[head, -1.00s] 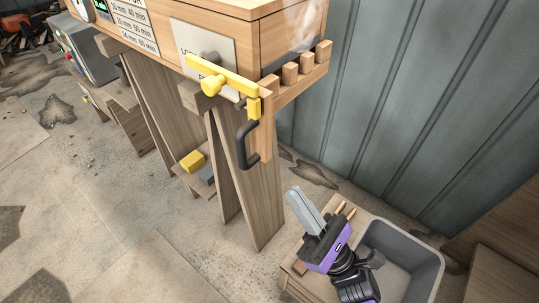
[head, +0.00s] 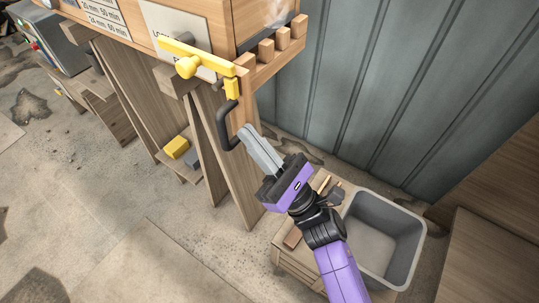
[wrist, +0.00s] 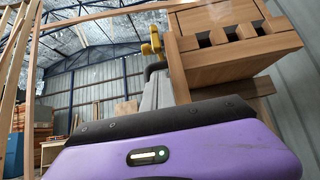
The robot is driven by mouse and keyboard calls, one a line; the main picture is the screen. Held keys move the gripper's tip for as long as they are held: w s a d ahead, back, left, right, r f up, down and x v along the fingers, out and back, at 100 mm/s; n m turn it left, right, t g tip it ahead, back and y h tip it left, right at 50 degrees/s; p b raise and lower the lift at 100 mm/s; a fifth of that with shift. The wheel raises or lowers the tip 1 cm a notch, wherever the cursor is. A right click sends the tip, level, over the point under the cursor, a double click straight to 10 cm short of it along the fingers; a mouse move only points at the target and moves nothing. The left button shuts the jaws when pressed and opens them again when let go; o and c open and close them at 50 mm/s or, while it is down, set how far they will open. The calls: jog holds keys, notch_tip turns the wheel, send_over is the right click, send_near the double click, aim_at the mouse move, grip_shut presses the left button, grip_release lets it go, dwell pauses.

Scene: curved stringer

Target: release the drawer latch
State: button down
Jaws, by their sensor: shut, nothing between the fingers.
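A yellow latch bar (head: 212,60) with a round knob (head: 187,67) lies across the front of the wooden box, over a white lettered plate. A yellow block (head: 232,88) hangs at its right end. Below it is a dark curved handle (head: 223,128). My gripper (head: 252,135) is shut and empty, its grey fingers pointing up toward the handle from the right. In the head view the fingertips overlap the front post beside the handle; I cannot tell if they touch. The wrist view shows the yellow latch (wrist: 150,44) and part of the dark handle (wrist: 155,69) beyond the fingers.
The wooden box (head: 262,20) stands on slanted wooden legs (head: 232,170). A grey bin (head: 405,215) and a low wooden stand (head: 288,262) are at the lower right, under my arm. A yellow block (head: 176,147) lies on a lower shelf. The floor at lower left is clear.

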jog(key=shift+w+a+r+p, duration=0.15)
jog(key=shift+r+p, duration=0.1)
jog(key=shift+r, duration=0.95)
jog(key=shift+w+a+r+p, duration=0.15)
jog(key=shift+r+p, duration=0.1)
jog(key=shift+r, duration=0.95)
jog(key=shift+s+r, duration=0.1)
jog(key=shift+s+d+r+p, duration=0.1)
jog(key=shift+d+r+p, duration=0.2)
jog(key=shift+p, duration=0.75)
jog(key=shift+s+d+r+g+h+p, duration=0.15)
jog(key=shift+r+g+h+p, duration=0.35)
jog(key=shift+p, duration=0.8)
jog(key=r+p, duration=0.1)
jog(key=p, duration=0.2)
jog(key=r+g+h+p, duration=0.1)
jog(key=r+p, duration=0.1)
jog(key=p, duration=0.1)
jog(key=r+h+p, duration=0.1)
jog(key=p, duration=0.2)
jog(key=shift+s+d+r+p, duration=0.15)
jog(key=shift+s+d+p, duration=0.15)
notch_tip(320, 180, up, 11)
jog(key=g+h+p, duration=0.3)
jog(key=p, duration=1.6)
send_over(234, 73)
jog(key=shift+s+d, duration=0.4)
jog(key=shift+d, duration=0.05)
